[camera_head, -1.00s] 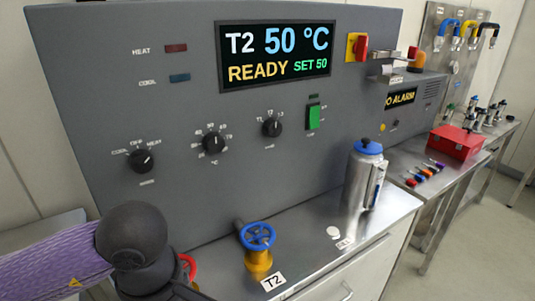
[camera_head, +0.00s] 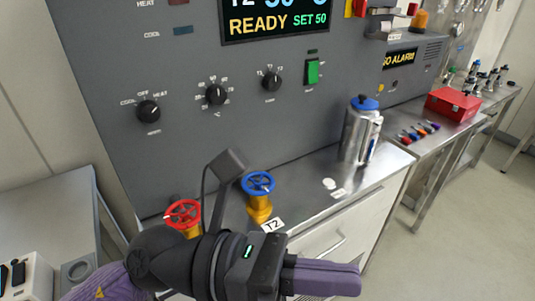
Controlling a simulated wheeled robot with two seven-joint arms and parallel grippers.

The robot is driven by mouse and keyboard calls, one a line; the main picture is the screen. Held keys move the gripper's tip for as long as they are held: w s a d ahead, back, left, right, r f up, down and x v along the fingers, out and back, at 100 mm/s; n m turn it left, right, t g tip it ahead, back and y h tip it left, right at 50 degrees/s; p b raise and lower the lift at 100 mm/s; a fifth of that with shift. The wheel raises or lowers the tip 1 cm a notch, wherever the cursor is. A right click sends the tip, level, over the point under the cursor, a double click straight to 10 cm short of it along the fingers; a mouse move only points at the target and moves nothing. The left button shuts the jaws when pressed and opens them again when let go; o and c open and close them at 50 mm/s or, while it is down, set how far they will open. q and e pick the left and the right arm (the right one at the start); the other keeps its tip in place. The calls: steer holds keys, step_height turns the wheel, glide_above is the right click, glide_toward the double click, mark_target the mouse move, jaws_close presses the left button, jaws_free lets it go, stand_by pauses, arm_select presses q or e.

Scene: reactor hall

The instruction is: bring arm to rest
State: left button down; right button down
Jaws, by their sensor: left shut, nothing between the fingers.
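My left arm comes in from the bottom left. Its left gripper (camera_head: 345,279) is shut and empty, its purple fingers pointing right in front of the white cabinet front below the steel counter. The gripper is apart from the valves. A blue handwheel valve (camera_head: 258,184) on a yellow body stands on the counter behind the wrist, beside a T2 label. A red handwheel valve (camera_head: 184,214) stands to its left, partly hidden by my arm. My right gripper is not in view.
The grey control panel (camera_head: 180,75) with knobs and a READY display rises behind the steel counter (camera_head: 300,185). A steel canister with a blue lid (camera_head: 361,130) stands at the counter's right. A red box (camera_head: 453,104) is on the farther bench. Open floor (camera_head: 450,220) lies right.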

arm_select(q)
steer(key=w+a+r+n+t+y, duration=0.15)
steer(key=w+a+n+t, duration=0.3)
steer(key=n+t, duration=0.75)
steer(key=w+a+r+n+t+y, duration=0.1)
steer(key=w+a+r+n+t, duration=0.15)
steer(key=w+n+t, duration=0.65)
steer(key=a+f+n+y, duration=0.5)
steer(key=f+n+y, duration=0.2)
steer(key=n, duration=0.4)
steer(key=a+f+n+y, duration=0.4)
steer(key=f+n+y, duration=0.35)
steer(key=n, duration=0.35)
steer(key=s+a+f+n+g+y, duration=0.15)
steer(key=s+f+n+g, duration=0.25)
steer(key=s+f+g, duration=0.4)
steer(key=s+a+f+n+g+y, duration=0.1)
steer(key=s+a+f+n+g, duration=0.2)
steer(key=s+f+g, duration=0.5)
steer(key=s+f+b, duration=0.1)
steer(key=s+f, duration=0.1)
steer(key=f, duration=0.9)
steer(key=s+f, duration=0.3)
steer(key=f, duration=0.8)
steer(key=s+a+f, duration=0.2)
steer(key=s+f, duration=0.8)
steer(key=s, duration=0.2)
steer(key=shift+a+g+b, duration=0.3)
steer(key=shift+a+b, duration=0.05)
